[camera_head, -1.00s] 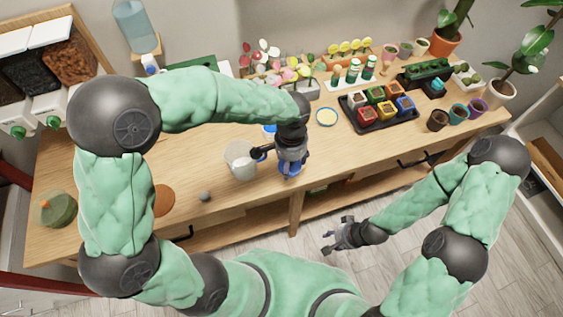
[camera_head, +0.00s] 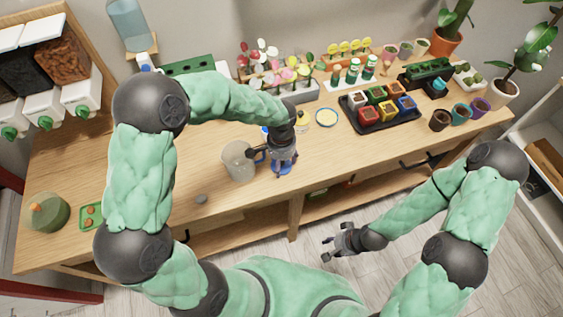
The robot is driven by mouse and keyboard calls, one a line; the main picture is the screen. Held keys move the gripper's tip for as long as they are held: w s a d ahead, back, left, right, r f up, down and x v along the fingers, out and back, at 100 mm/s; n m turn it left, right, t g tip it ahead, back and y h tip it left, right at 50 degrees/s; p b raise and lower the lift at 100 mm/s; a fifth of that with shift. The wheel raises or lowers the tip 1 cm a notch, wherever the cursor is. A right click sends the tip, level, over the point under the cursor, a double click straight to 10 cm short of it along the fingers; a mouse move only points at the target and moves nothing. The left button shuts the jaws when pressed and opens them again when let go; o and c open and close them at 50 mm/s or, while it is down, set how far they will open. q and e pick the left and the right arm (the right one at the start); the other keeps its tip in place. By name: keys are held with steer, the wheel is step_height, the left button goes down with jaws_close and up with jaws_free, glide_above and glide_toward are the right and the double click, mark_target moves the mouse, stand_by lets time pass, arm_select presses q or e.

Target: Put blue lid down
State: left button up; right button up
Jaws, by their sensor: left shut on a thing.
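The blue lid (camera_head: 283,169) is at the fingertips of my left gripper (camera_head: 282,162), near the table's front edge in the head view. My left gripper points down and is shut on the lid, hiding part of it. I cannot tell whether the lid touches the tabletop. A clear jug (camera_head: 238,161) with a dark handle stands just left of the gripper. My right gripper (camera_head: 328,249) is open and empty, in front of the table and over the floor.
A black tray (camera_head: 384,124) with several coloured pots stands to the right on the wooden table (camera_head: 345,155). Table to the gripper's right is clear.

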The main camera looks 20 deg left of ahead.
arm_select(q)
steer(key=shift+f, duration=0.1)
steer(key=o, duration=0.9)
steer(key=shift+r, duration=0.3)
step_height(320, 180, up, 12)
steer(key=p, duration=0.3)
steer(key=shift+f, duration=0.1)
